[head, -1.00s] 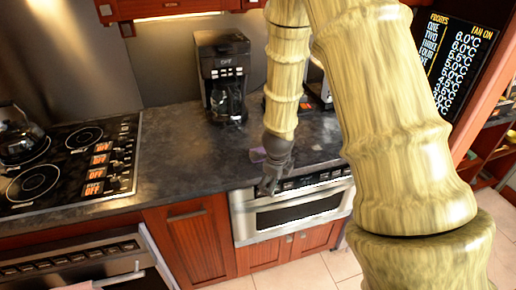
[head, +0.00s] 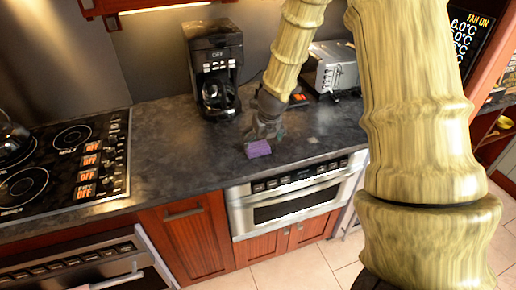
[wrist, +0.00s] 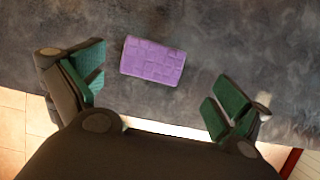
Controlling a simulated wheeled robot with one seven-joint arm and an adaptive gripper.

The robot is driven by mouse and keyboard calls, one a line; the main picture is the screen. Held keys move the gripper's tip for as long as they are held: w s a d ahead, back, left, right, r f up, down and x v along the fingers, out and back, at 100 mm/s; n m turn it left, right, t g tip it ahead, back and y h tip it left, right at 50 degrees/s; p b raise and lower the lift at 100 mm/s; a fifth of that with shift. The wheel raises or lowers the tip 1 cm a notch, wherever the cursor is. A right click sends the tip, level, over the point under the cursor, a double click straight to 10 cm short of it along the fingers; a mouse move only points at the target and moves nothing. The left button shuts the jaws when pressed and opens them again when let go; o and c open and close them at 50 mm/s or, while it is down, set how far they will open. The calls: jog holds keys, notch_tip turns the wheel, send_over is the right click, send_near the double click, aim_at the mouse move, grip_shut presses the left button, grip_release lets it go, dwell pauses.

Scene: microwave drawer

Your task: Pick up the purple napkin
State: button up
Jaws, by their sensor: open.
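The purple napkin (head: 258,149) lies on the dark countertop (head: 180,150), near its front edge above the microwave drawer. In the wrist view the napkin (wrist: 153,61) is a flat quilted rectangle, slightly tilted, above and between my two fingertips. My gripper (head: 265,132) is just behind the napkin in the head view, pointing down. In the wrist view my gripper (wrist: 158,90) is open, with green pads apart and nothing between them. The gap in height between fingers and napkin is hard to tell.
A black coffee maker (head: 214,70) stands behind and left of my gripper. A silver toaster oven (head: 332,68) is at the back right. The stove (head: 65,160) is at left. The microwave drawer (head: 296,200) sits below the counter edge. The counter around the napkin is clear.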

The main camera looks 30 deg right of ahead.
aim_at(258, 145)
jog(key=shift+w+a+f+p, duration=0.1)
jog(key=shift+w+f+p, duration=0.25)
jog(key=shift+f, duration=0.3)
jog(key=shift+p+x, duration=0.6)
jog(key=shift+x, duration=1.4)
jog(key=shift+a, duration=0.1)
jog(key=c, duration=1)
jog(key=shift+r, duration=0.1)
jog(key=shift+r+b, duration=0.65)
jog(key=shift+r, duration=0.9)
jog(key=s+a+b, duration=0.1)
jog(key=s, duration=0.4)
jog(key=s+a+r+b, duration=0.1)
jog(key=s+b, duration=0.1)
jog(key=s, duration=0.3)
jog(key=s+a+b, duration=0.1)
jog(key=s+b, duration=0.1)
jog(key=s, duration=0.3)
jog(key=shift+s+r, duration=0.35)
